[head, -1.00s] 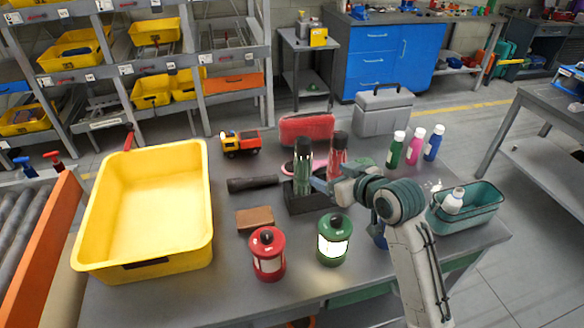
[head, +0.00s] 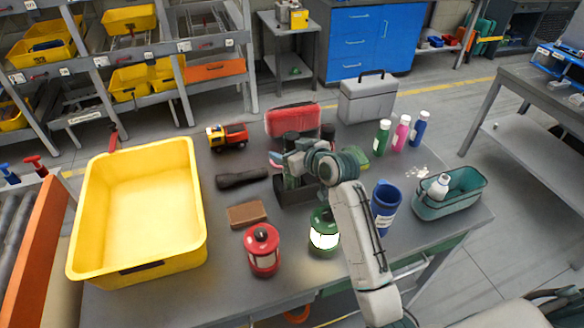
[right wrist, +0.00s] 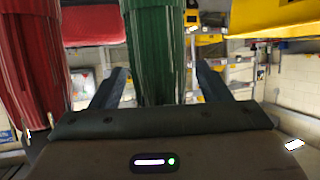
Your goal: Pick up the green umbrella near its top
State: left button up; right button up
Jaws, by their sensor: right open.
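The green umbrella (head: 290,138) stands upright in a black holder (head: 296,197) on the table; my right arm hides much of it in the head view. In the right wrist view the green umbrella (right wrist: 157,50) stands between the two spread fingers of my right gripper (right wrist: 160,86). The right gripper (head: 283,162) is open around it, near its upper part; I see gaps beside the umbrella. The red umbrella (right wrist: 30,70) stands beside it at the left of the wrist view; its dark top (head: 327,131) shows behind my arm. My left gripper is not in view.
A large yellow bin (head: 200,215) fills the table's left side.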

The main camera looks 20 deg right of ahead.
jog(key=shift+w+a+f, duration=0.15)
jog(key=shift+w+f, duration=0.1)
jog(key=shift+w, duration=0.2)
jog(key=shift+r, duration=0.1)
grip_shut()
